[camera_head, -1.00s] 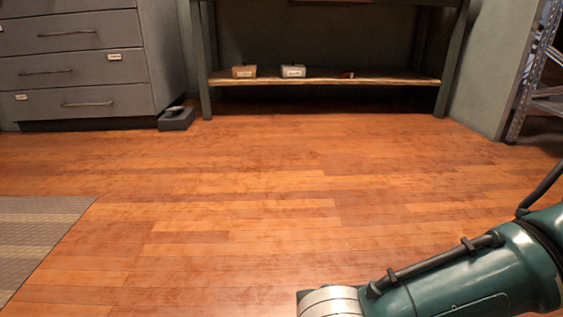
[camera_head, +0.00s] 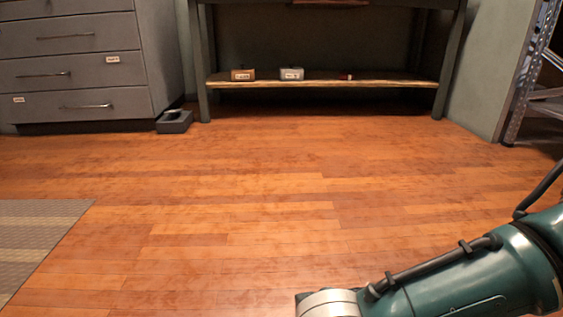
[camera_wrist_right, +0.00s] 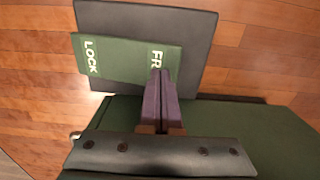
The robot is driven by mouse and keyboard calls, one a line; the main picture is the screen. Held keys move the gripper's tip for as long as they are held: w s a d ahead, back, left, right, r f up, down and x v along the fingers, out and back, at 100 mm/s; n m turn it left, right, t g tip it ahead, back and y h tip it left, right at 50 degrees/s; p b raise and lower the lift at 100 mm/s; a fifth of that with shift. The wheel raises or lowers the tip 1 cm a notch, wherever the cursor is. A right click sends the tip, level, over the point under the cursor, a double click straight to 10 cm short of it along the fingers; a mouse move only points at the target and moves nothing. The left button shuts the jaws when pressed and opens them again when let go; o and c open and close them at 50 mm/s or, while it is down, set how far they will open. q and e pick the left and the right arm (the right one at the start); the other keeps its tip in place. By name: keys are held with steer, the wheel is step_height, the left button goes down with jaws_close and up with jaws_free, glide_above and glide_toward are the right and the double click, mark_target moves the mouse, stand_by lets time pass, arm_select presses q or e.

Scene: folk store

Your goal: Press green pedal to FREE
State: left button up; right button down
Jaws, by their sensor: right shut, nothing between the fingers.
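The green pedal (camera_wrist_right: 120,58) shows in the right wrist view, a flat green plate over a dark square base plate (camera_wrist_right: 185,20) on the wooden floor. White lettering reads LOCK at its left end and FR at its right end, with the remaining letters hidden by my fingers. My right gripper (camera_wrist_right: 161,74) is shut and empty, its fingertips over the FREE end of the pedal. I cannot tell whether they touch it. In the head view only my right arm shows at lower right, without its gripper. My left gripper is in neither view.
A large dark green body (camera_wrist_right: 270,130) lies beside the base plate in the wrist view. In the head view, a grey drawer cabinet (camera_head: 75,65) and a workbench shelf (camera_head: 320,80) stand at the back. A mat (camera_head: 40,235) lies at left. The floor between is clear.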

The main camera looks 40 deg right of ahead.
steer(key=shift+f, duration=0.15)
stand_by(0.3)
steer(key=shift+f+b, duration=0.7)
steer(key=shift+f, duration=0.05)
steer(key=shift+f+b, duration=0.55)
steer(key=shift+f, duration=0.05)
steer(key=shift+r, duration=0.1)
steer(key=shift+r, duration=0.15)
step_height(320, 180, up, 9)
steer(key=p, duration=0.9)
